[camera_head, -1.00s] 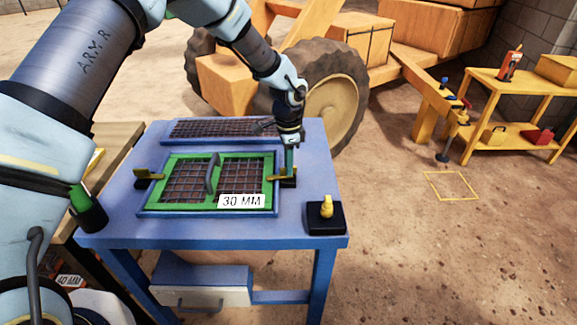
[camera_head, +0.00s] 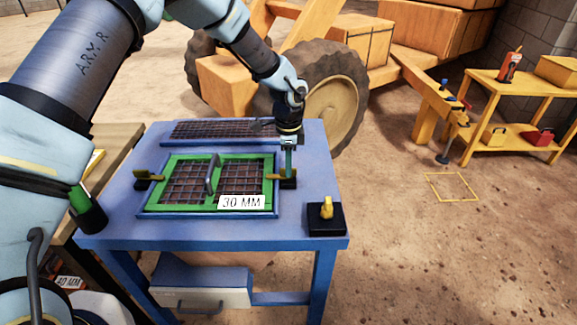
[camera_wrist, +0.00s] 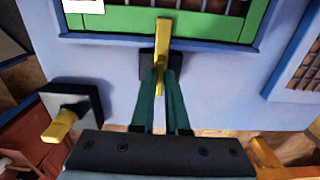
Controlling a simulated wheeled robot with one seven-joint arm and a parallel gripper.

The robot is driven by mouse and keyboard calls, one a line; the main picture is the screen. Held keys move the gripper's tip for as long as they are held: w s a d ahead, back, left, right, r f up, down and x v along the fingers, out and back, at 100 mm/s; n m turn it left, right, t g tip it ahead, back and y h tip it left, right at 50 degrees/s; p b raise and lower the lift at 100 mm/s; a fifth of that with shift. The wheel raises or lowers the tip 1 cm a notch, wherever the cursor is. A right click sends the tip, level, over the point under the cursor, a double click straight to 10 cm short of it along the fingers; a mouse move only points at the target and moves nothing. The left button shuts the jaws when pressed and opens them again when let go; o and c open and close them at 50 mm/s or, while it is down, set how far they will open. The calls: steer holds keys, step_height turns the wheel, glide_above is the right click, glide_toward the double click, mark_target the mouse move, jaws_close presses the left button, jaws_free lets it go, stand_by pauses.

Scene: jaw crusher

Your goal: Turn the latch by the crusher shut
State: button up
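The yellow latch (camera_head: 279,175) sits on a black block at the right side of the green-framed screen (camera_head: 263,180). Its arm points left, reaching over the blue rim to the green frame's edge. In the wrist view the latch (camera_wrist: 162,50) lies between my two teal fingers. My gripper (camera_wrist: 161,76) has its fingers close together, one on each side of the latch, with little or no gap. It also shows from above the latch in the head view (camera_head: 289,170). The fingers partly hide the black block.
A second yellow latch (camera_head: 148,175) is at the screen's left side. A black block with a yellow knob (camera_head: 326,209) stands at the blue table's (camera_head: 308,150) right front corner. The screen has a grey handle (camera_head: 213,174) standing up. The tabletop right of the screen is mostly clear.

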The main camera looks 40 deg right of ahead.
steer(key=o, duration=0.5)
steer(key=shift+c, duration=0.2)
step_height(320, 180, up, 11)
steer(key=b, duration=0.2)
steer(key=shift+f, duration=0.1)
stand_by(0.3)
steer(key=w+a+r+n, duration=0.1)
steer(key=w+a+n, duration=0.3)
steer(key=a, duration=0.5)
steer(key=w+a+r+n, duration=0.1)
steer(key=w+a+n, duration=0.25)
steer(key=a, duration=0.55)
steer(key=w+a+r+n, duration=0.1)
steer(key=w+a+n, duration=0.3)
steer(key=a, duration=0.5)
steer(key=s+a+n, duration=0.2)
steer(key=a+n, duration=0.2)
steer(key=a, duration=0.3)
steer(key=s+a+n+t, duration=0.1)
steer(key=s+a+n, duration=0.2)
steer(key=a+n, duration=0.2)
steer(key=s+a+r+n, duration=0.1)
steer(key=a+n, duration=0.3)
steer(key=a, duration=0.6)
steer(key=shift+s+t, duration=0.3)
steer(key=shift+s, duration=0.45)
